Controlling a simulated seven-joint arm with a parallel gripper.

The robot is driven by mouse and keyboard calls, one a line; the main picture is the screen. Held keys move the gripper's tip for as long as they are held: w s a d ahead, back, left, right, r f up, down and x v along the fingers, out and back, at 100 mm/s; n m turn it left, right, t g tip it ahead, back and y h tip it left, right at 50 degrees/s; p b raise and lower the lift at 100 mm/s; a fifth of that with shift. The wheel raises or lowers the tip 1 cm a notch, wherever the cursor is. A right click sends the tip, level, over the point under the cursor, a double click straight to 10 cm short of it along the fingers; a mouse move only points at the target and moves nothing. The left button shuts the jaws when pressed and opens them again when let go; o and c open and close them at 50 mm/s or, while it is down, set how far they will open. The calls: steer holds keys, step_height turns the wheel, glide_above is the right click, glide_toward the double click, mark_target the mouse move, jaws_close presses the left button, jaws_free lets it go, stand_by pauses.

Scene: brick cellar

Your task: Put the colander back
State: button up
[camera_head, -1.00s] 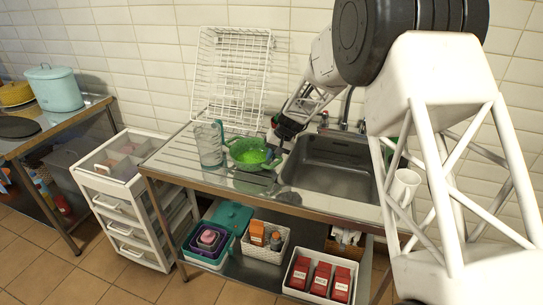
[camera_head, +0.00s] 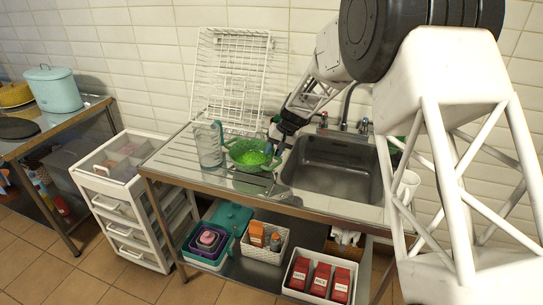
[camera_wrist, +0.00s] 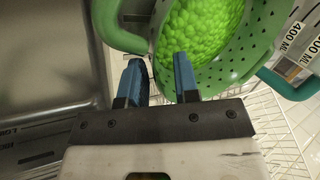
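The green colander (camera_head: 236,153), with bright green round pieces inside, stands on the sink's drainboard, left of the basin. My gripper (camera_head: 279,143) is at the colander's right side in the head view. In the wrist view my gripper (camera_wrist: 158,78) shows two blue fingers apart, pointing at the rim near the left handle. Nothing is clearly held between them. Whether a fingertip touches the colander I cannot tell.
A clear measuring jug (camera_head: 208,147) stands close to the colander's left. A white wire rack (camera_head: 230,80) leans on the wall behind. The empty sink basin (camera_head: 334,165) and its tap (camera_head: 346,108) are to the right. Bins fill the lower shelf (camera_head: 262,273).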

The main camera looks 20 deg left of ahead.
steer(key=v, duration=0.9)
steer(key=shift+d+r, duration=0.15)
stand_by(0.4)
steer(key=s+d+r+m+t+h, duration=0.1)
steer(key=s+d+r, duration=0.6)
steer(key=s+d, duration=0.45)
steer(key=s+d+r+m+t+h, duration=0.1)
steer(key=s+d+r+t, duration=0.1)
steer(key=s+d+r, duration=0.95)
steer(key=s+d+f+m+h, duration=0.1)
steer(key=s+d+f, duration=0.3)
steer(key=s+d, duration=0.6)
steer(key=s+d+f+m+t+h, duration=0.1)
steer(key=s+d+f, duration=0.2)
steer(key=s+d, duration=0.6)
steer(key=s, duration=0.7)
steer(key=shift+d+f+m+t+h, duration=0.3)
steer(key=shift+d+f+h, duration=0.05)
steer(key=shift+f+h, duration=0.05)
steer(key=shift+w, duration=0.1)
